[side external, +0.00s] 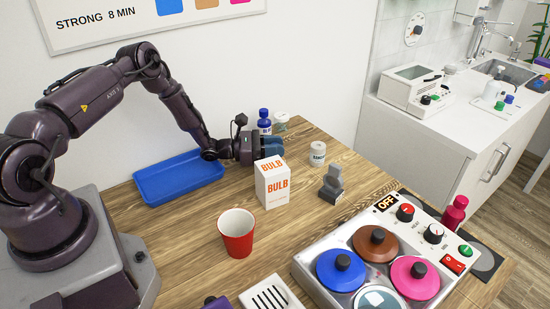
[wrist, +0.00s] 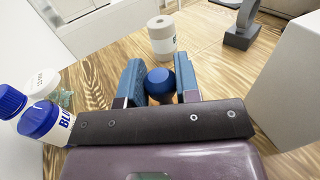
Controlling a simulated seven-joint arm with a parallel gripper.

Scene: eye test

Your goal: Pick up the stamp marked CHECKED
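My gripper (side external: 272,147) reaches out low over the wooden table, behind the white BULB box. In the wrist view its two blue fingers (wrist: 160,83) stand on either side of a round blue knob (wrist: 160,80), and both appear to touch it. What lies below the knob is hidden by the gripper, so I cannot tell if it is the handle of a stamp or whether it is lifted. The word CHECKED is not readable in either view. In the side view the box and gripper hide the knob.
The BULB box (side external: 272,188) stands close in front of my gripper. A blue bottle (side external: 264,121) and a lidded jar (side external: 281,122) stand behind.

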